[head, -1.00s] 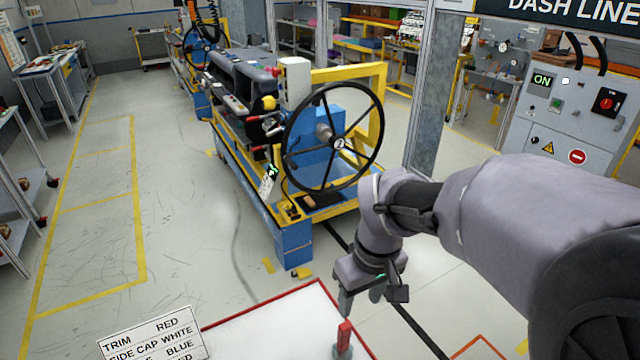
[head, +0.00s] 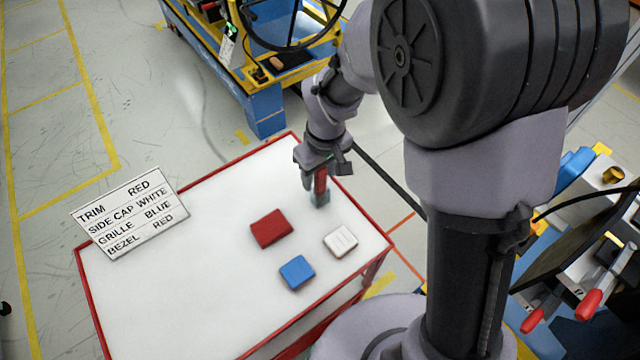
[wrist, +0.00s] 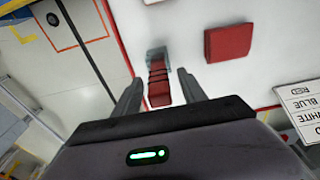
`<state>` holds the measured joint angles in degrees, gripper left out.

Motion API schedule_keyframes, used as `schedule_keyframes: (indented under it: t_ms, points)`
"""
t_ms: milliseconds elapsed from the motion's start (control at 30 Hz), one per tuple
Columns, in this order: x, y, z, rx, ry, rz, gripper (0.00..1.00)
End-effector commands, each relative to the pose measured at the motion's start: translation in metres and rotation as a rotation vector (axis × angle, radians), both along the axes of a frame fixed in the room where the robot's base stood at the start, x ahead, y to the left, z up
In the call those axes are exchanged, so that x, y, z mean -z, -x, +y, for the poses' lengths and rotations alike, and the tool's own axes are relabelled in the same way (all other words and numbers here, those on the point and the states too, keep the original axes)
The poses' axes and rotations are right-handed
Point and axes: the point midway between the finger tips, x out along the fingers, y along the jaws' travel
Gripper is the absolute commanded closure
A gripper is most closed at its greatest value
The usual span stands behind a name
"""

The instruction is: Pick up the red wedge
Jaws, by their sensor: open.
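A slim upright red piece, which looks like the red wedge (head: 321,182), stands on a small grey-green base (head: 320,200) near the far right corner of the white table. In the wrist view the red wedge (wrist: 159,88) has dark ridges and shows between my two fingers. My gripper (head: 320,176) is open, pointing down over it, with one finger on each side. In the wrist view my gripper (wrist: 160,82) shows gaps between the fingers and the red piece. Its top is partly hidden by my gripper in the head view.
On the white table (head: 190,270) with a red rim lie a flat red block (head: 270,228), a white block (head: 341,241) and a blue block (head: 297,272). A label sign (head: 130,213) stands at the left. A blue and yellow steering wheel rig (head: 262,110) stands beyond.

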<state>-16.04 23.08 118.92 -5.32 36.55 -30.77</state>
Motion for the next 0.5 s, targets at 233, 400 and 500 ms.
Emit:
schedule_keyframes:
  t_ms: [233, 400, 500]
  points:
    - [0.0002, -0.0003, 0.0002, 0.000, -0.001, -0.001, 0.65]
    - [0.0001, -0.0003, 0.0002, 0.000, -0.001, -0.001, 0.98]
    - [0.0001, -0.0003, 0.0002, 0.000, -0.001, -0.001, 1.00]
